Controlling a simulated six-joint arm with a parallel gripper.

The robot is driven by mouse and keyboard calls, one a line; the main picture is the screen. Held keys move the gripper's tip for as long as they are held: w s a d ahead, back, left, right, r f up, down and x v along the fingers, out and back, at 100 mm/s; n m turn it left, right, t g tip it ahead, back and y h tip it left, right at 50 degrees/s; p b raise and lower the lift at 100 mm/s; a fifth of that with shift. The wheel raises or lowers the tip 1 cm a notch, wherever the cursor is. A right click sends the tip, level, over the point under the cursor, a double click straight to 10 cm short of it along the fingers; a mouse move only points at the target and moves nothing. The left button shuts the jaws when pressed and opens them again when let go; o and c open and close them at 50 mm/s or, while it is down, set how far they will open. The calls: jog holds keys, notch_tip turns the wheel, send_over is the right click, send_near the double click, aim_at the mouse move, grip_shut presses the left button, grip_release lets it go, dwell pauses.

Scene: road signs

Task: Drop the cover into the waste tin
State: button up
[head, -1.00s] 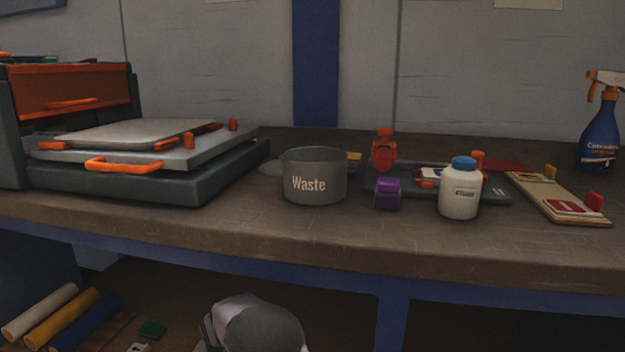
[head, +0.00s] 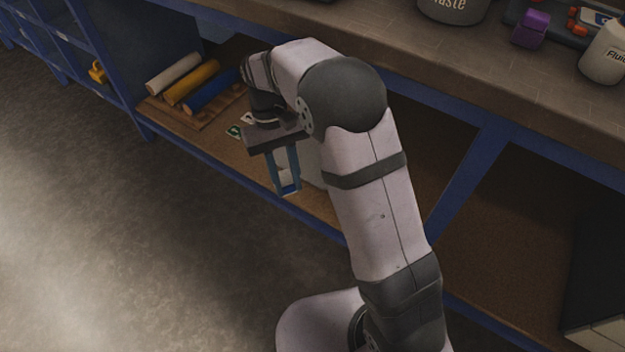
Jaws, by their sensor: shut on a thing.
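The grey waste tin (head: 455,10) stands on the bench at the top of the head view, its rim cut off by the picture's edge. My gripper (head: 288,187) points down over the lower shelf, in front of the bench and well below and left of the tin. It is shut on a small blue and white piece (head: 288,181) between its fingertips. I cannot tell whether this piece is the cover. No other thing in view is clearly the cover.
White, yellow and blue rolls (head: 190,87) lie on the lower shelf (head: 325,206), left of my gripper. A pale round container (head: 313,165) stands partly hidden behind my gripper. A purple block (head: 530,29) and a white bottle (head: 606,54) stand right of the tin.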

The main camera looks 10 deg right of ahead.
jog(key=s+a+r+n+p, duration=0.1)
jog(key=s+a+r+p, duration=0.1)
jog(key=a+r+p, duration=0.4)
jog(key=s+a+r+n+p, duration=0.15)
jog(key=a+r, duration=0.25)
jog(key=r, duration=0.5)
jog(key=w+d+r+m+y+p, duration=0.15)
jog(key=d+r+m+p, duration=0.3)
jog(key=r+p, duration=1.1)
jog(key=w+d+r+m+p, duration=0.25)
jog(key=d+r+p, duration=0.25)
jog(key=r+p, duration=1.05)
jog(key=d+r+m+y+p, duration=0.1)
jog(key=d+r+m+p, duration=0.2)
jog(key=d+p, duration=0.9)
jog(key=d+r+m+t+y+p, duration=0.1)
jog(key=d+r+m+p, duration=0.3)
jog(key=d+p, duration=0.9)
jog(key=shift+d+r+y, duration=0.35)
jog(key=shift+d+r, duration=0.55)
jog(key=shift+d, duration=0.15)
jog(key=shift+f, duration=0.1)
notch_tip(320, 180, down, 7)
jog(key=b, duration=0.5)
